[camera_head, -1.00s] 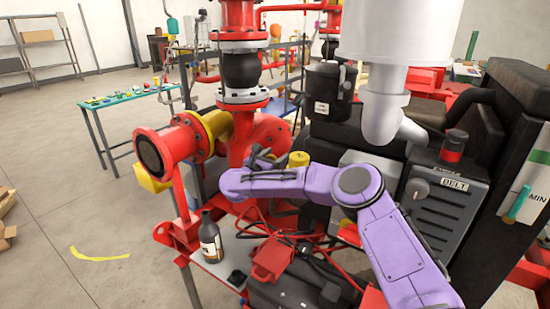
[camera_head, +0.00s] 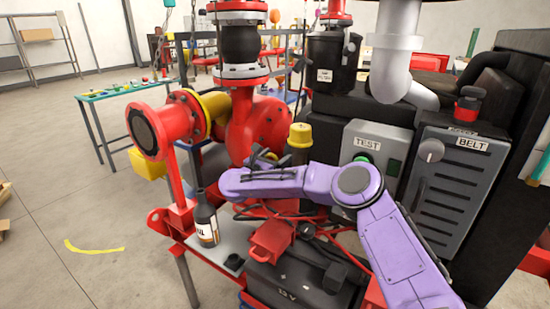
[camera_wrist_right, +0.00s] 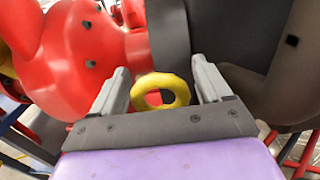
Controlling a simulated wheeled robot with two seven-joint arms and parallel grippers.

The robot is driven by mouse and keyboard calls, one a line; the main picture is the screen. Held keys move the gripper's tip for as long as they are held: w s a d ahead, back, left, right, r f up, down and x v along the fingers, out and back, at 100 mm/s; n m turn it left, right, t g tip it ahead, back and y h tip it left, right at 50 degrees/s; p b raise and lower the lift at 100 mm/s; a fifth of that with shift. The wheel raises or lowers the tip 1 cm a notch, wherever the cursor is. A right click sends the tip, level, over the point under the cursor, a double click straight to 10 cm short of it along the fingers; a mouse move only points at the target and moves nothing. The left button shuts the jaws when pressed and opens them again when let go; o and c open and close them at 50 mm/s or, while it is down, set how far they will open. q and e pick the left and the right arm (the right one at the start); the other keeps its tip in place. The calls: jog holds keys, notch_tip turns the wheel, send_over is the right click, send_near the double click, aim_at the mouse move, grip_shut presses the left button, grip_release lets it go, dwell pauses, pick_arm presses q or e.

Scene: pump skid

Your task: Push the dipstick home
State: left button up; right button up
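The dipstick's yellow ring handle (camera_wrist_right: 180,89) shows in the right wrist view, between the two grey fingers of my right gripper (camera_wrist_right: 160,78). There are gaps on both sides of the ring, so the fingers are open and not closed on it. The dipstick's shaft and tube are hidden. In the head view my purple right arm reaches in from the lower right, and its gripper (camera_head: 256,168) points left, in front of the red pump casing. A small yellow bit beside the fingers may be the ring. My left gripper is not in view.
A yellow cap (camera_head: 300,135) stands just behind my right gripper. A dark bottle (camera_head: 206,219) stands on a grey plate to the left. A red box (camera_head: 271,239) and hoses lie below the arm. The TEST panel (camera_head: 366,160) and the BELT guard (camera_head: 468,170) stand to the right.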

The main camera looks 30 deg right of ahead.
jog(key=shift+r, duration=0.1)
jog(key=b+v, duration=0.2)
jog(key=v, duration=0.8)
jog(key=shift+a, duration=0.2)
jog(key=shift+s, duration=0.15)
